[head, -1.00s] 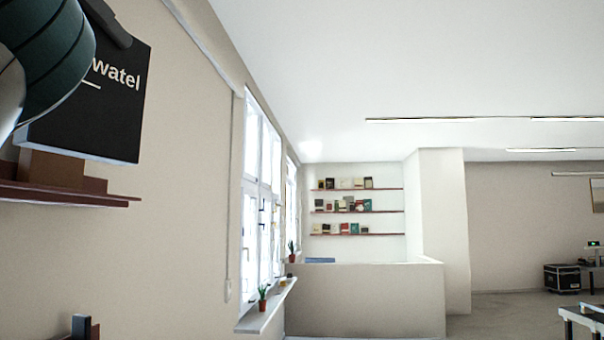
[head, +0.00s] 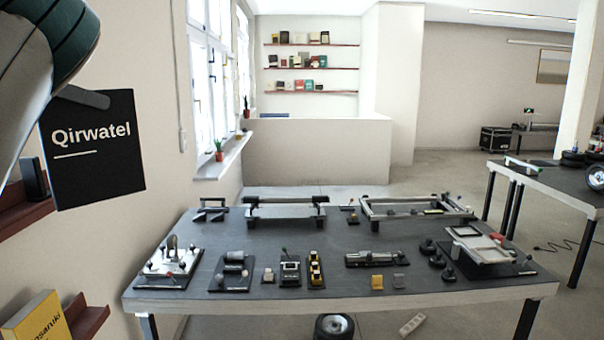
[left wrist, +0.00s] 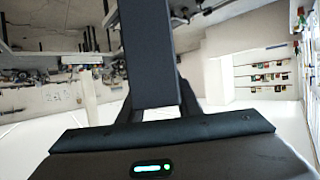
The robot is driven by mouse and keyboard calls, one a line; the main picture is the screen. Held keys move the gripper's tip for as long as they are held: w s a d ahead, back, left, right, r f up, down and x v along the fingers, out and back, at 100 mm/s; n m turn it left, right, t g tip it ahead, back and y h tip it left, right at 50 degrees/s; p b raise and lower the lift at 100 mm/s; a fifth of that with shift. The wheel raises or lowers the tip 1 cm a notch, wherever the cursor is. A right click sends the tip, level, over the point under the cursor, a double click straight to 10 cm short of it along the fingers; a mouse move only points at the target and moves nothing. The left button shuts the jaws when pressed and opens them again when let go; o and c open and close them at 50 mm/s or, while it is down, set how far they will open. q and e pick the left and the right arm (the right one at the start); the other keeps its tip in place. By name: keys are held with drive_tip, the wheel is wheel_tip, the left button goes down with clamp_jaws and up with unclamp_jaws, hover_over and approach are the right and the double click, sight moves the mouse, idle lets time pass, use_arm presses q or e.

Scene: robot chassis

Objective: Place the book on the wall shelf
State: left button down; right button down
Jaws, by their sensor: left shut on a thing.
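The black book (head: 95,155) with "Qirwatel" in white on its cover hangs upright at the left of the head view. My left gripper (head: 84,97) is shut on its top edge; one dark finger shows across the cover's upper corner. The book also shows edge-on as a dark slab in the left wrist view (left wrist: 148,55). A dark red wall shelf (head: 28,215) is on the left wall, with a dark upright object (head: 33,178) on it. The book overlaps the shelf's right end in the picture; I cannot tell whether they touch. My right gripper is not in view.
A lower red shelf (head: 88,322) holds a yellow book (head: 38,318). A dark-topped table (head: 330,240) with several mechanical parts stands ahead. Far wall shelves (head: 310,68) hold several books. A second table (head: 560,180) is at right. Open floor lies between.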

sight(114, 182)
use_arm(q)
drive_tip(key=shift+m+g+h, duration=0.4)
drive_tip(key=shift+m+g, duration=0.1)
drive_tip(key=f, duration=0.5)
drive_tip(key=w+d+f+b, duration=0.1)
drive_tip(key=f, duration=0.4)
drive_tip(key=d+f, duration=0.1)
drive_tip(key=f, duration=0.5)
drive_tip(key=shift+w+b, duration=0.25)
drive_tip(key=shift+b, duration=0.15)
drive_tip(key=s+d+f+b, duration=0.1)
drive_tip(key=d+f, duration=0.1)
drive_tip(key=f, duration=0.7)
drive_tip(key=s+d+f+b, duration=0.1)
drive_tip(key=s+d+f, duration=0.1)
drive_tip(key=f, duration=0.7)
drive_tip(key=s+d+f+b, duration=0.1)
drive_tip(key=s+d+f, duration=0.3)
drive_tip(key=f, duration=0.4)
drive_tip(key=s+d+f+m+b, duration=0.1)
drive_tip(key=s+d+f, duration=0.3)
drive_tip(key=f, duration=0.4)
drive_tip(key=s+d+f+g+h+b, duration=0.1)
drive_tip(key=s+d+f+b, duration=0.1)
drive_tip(key=s+d+f, duration=0.2)
wheel_tip(114, 182, down, 4)
drive_tip(key=shift+s+f+m, duration=0.15)
drive_tip(key=shift+s+m, duration=0.15)
drive_tip(key=shift+s, duration=0.95)
